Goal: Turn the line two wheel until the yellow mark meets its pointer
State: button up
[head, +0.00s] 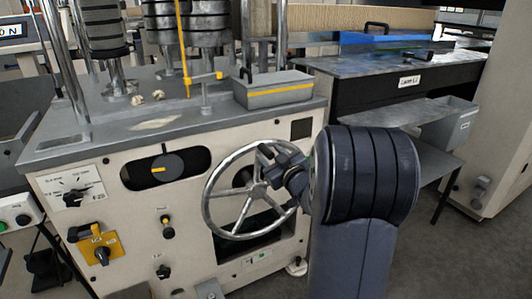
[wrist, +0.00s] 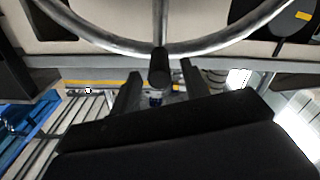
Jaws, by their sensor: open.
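The spoked metal wheel (head: 210,205) stands on the front of the cream machine. Its rim (wrist: 110,42) curves across the top of the wrist view. A dark knob handle (wrist: 159,70) projects from the rim. My gripper (wrist: 158,84) is open, with one finger on each side of the knob; contact cannot be told. In the head view my gripper (head: 275,160) is at the wheel's upper right and covers part of it. A dark dial (head: 170,166) with a yellow mark (head: 158,169) shows in a window left of the wheel. The mark points left; a small black pointer (head: 164,149) is at the window's top.
A panel with a selector dial (head: 75,194), a yellow-backed switch (head: 101,250) and small knobs (head: 167,226) lies left of the wheel. A grey box (head: 272,92) with a yellow stripe stands on the machine top. A dark table (head: 395,65) is at the right.

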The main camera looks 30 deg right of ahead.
aim_at(266, 148)
jog(key=shift+w, duration=1.7)
grip_shut()
